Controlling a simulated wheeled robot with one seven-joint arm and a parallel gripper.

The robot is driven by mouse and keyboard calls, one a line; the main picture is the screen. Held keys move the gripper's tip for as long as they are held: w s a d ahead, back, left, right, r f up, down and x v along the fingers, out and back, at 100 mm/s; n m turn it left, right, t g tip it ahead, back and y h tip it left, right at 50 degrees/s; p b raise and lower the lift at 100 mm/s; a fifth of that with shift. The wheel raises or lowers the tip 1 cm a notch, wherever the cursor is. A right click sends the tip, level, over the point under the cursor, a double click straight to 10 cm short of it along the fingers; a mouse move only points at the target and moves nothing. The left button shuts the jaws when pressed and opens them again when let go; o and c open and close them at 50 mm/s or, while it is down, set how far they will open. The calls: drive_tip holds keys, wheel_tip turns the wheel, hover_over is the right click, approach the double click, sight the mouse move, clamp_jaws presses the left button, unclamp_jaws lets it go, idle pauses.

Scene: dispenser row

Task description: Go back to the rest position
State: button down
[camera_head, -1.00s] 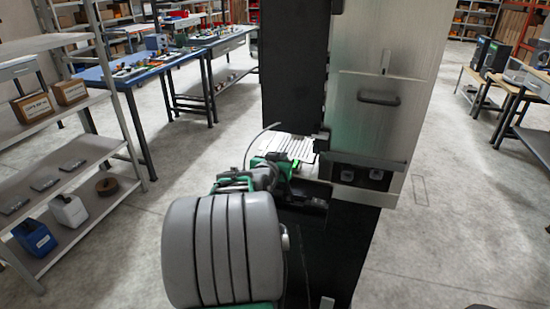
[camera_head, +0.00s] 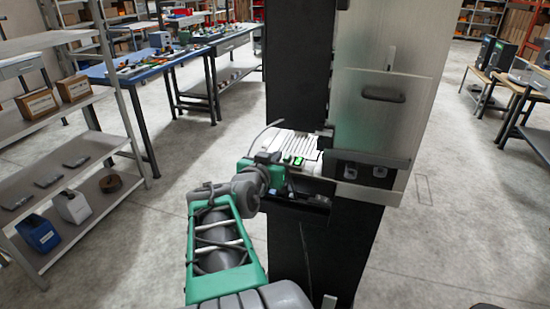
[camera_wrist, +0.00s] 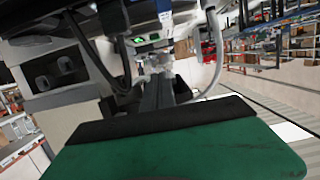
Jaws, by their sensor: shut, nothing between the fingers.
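My gripper (camera_wrist: 157,90) shows in the wrist view beyond its green housing and dark edge strip. Its dark fingers are together, with nothing seen between them. In the head view my arm reaches up from the bottom centre to the front of a tall black and light-grey machine (camera_head: 383,130). The end of the arm is by the machine's recess, and its fingertips cannot be made out there. The machine's small green-lit display (camera_head: 298,160) is just right of the arm's end. It also shows in the wrist view (camera_wrist: 138,40), beyond the fingers.
A metal shelf rack (camera_head: 100,157) with boxes and bottles stands at the left. A blue-topped workbench (camera_head: 150,66) is behind it. More benches (camera_head: 515,88) stand at the far right. The grey floor (camera_head: 480,200) right of the machine is clear.

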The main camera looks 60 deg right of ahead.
drive_tip(key=w+a+f+n+t+y+p, duration=0.25)
drive_tip(key=w+a+n+y, duration=0.35)
drive_tip(key=a, duration=0.7)
drive_tip(key=w+a+f+n+t+y+p, duration=0.2)
drive_tip(key=w+a+f+n+y, duration=0.15)
drive_tip(key=w+a, duration=0.7)
drive_tip(key=s+a+n+g+y+p, duration=0.1)
drive_tip(key=s+a+n+g+y, duration=0.1)
drive_tip(key=a, duration=0.9)
drive_tip(key=s+a+n+g+y+p, duration=0.1)
drive_tip(key=s+a+n+y, duration=0.2)
drive_tip(key=a, duration=0.8)
drive_tip(key=s+n, duration=0.2)
drive_tip(key=s, duration=0.1)
drive_tip(key=shift+a+f+g+y, duration=0.3)
drive_tip(key=shift+f+g+y, duration=0.05)
